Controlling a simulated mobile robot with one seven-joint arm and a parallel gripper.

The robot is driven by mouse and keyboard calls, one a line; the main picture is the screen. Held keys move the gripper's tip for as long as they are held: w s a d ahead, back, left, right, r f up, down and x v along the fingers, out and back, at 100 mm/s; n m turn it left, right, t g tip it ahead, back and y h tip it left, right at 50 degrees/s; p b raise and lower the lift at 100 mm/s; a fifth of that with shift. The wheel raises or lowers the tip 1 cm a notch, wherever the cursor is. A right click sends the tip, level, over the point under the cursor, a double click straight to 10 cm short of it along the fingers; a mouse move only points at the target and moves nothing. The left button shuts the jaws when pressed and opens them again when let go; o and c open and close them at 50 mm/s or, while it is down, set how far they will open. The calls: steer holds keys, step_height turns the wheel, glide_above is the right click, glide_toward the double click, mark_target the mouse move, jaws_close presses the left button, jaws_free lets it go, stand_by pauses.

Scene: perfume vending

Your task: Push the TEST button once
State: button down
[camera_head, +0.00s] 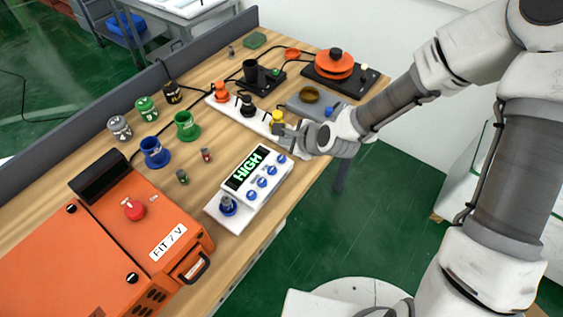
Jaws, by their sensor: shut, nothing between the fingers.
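My gripper (284,128) is shut and empty, at the right end of a white strip, next to a yellow knob-like piece (278,117). I cannot tell whether it touches the strip or the piece. A white device (238,205) with a display (248,168) reading HIGH stands in front of it, to the lower left. Several blue round buttons (262,183) run along its sloped face, and the upper one lies close below my gripper. A small bottle-like piece (228,204) sits in a blue holder on its base. No TEST label is legible, so I cannot tell which button it is.
An orange machine (175,205) with a red button (134,210) stands at the lower left. Blue (154,153) and green (187,126) cups and small vials stand mid-table. The white strip (236,113) also holds orange and black pieces. Black and grey devices stand behind.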

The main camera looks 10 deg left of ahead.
mark_target(285, 161)
steer(key=shift+f+b, duration=1.45)
steer(key=shift+f, duration=0.85)
steer(key=shift+f+b, duration=0.35)
steer(key=shift+f, duration=0.05)
steer(key=shift+f+b, duration=0.35)
steer(key=shift+f, duration=0.15)
stand_by(0.6)
steer(key=shift+r, duration=0.2)
steer(key=shift+r+p, duration=0.7)
steer(key=shift+p, duration=0.05)
steer(key=shift+r, duration=0.1)
step_height(285, 161, up, 5)
steer(key=p, duration=0.4)
